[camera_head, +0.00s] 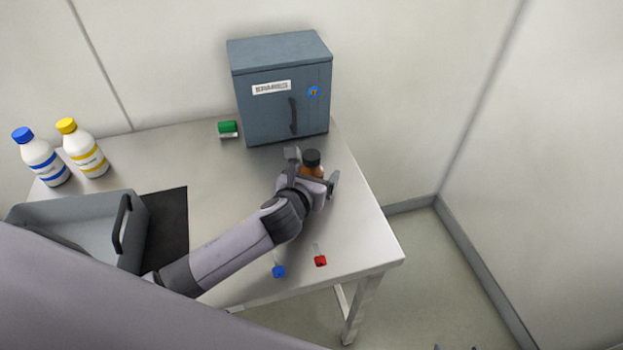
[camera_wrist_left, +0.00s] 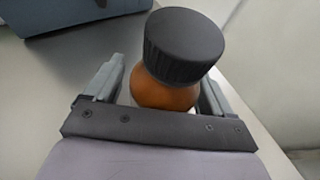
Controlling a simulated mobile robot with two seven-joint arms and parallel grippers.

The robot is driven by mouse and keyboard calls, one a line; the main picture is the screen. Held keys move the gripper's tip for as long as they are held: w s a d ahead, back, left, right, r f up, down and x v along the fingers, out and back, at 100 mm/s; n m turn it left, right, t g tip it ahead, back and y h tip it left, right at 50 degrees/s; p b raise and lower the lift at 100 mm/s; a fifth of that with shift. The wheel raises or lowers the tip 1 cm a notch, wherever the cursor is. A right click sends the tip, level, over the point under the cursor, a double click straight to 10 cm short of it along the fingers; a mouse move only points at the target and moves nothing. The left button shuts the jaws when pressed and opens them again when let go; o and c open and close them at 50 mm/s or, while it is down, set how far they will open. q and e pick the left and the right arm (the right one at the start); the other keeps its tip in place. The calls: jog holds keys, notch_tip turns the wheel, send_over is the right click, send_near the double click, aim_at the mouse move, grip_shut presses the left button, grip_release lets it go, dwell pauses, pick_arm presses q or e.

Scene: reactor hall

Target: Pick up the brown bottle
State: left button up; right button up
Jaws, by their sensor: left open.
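The brown bottle (camera_head: 313,171) stands upright on the metal table, toward its right side, with a black cap. In the left wrist view the bottle (camera_wrist_left: 165,92) shows its large ribbed dark cap and orange-brown shoulder. My left gripper (camera_head: 314,168) is open, with one finger on each side of the bottle. In the wrist view there is a visible gap on the left between finger and bottle; the right finger is closer. The bottle's lower part is hidden by the gripper. Two small dark tips at the bottom edge of the head view may be my right gripper (camera_head: 456,347).
A blue-grey cabinet (camera_head: 283,92) stands behind the bottle. A green-topped item (camera_head: 228,129) lies left of it. Two white bottles, blue-capped (camera_head: 43,160) and yellow-capped (camera_head: 84,150), and a grey tray (camera_head: 75,207) are at left. Blue (camera_head: 279,271) and red (camera_head: 320,260) items lie near the front edge.

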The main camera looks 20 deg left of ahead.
pick_arm(q)
jog(key=c, duration=1.2)
jog(key=shift+o, duration=0.2)
jog(key=shift+r, duration=0.15)
